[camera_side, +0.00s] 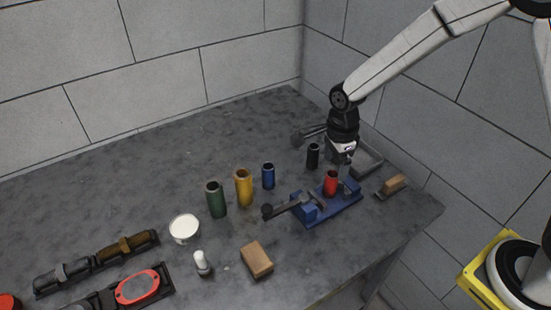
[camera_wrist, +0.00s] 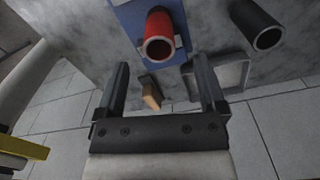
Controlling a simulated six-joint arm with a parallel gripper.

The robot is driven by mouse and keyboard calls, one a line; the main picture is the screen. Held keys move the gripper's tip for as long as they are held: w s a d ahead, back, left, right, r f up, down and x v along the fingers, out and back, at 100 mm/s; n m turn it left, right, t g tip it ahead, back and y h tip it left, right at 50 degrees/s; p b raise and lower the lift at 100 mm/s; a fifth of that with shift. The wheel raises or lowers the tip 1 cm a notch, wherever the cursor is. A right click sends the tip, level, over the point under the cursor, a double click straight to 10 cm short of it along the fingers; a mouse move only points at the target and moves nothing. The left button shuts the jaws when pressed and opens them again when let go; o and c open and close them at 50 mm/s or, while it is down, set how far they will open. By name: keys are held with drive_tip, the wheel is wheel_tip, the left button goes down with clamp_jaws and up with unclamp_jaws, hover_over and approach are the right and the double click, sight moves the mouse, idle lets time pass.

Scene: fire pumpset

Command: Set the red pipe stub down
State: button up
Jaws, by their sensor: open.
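The red pipe stub (camera_side: 331,183) stands upright in the blue vise (camera_side: 325,209), between its jaws. In the wrist view the red stub (camera_wrist: 159,27) shows its open end, with part of the blue vise (camera_wrist: 130,17) around it. My gripper (camera_side: 346,158) is above and slightly right of the stub in the side view. In the wrist view my gripper (camera_wrist: 161,65) has its two fingers wide apart with nothing between them, and the stub lies beyond the fingertips. Whether the vise jaws touch the stub is too small to tell.
A wooden block (camera_side: 257,259) and white bowl (camera_side: 184,228) are nearer.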

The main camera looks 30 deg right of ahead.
sight(333, 173)
drive_tip(key=shift+f, duration=0.65)
drive_tip(key=shift+a+f, duration=0.1)
drive_tip(key=shift+f, duration=2.45)
clamp_jaws()
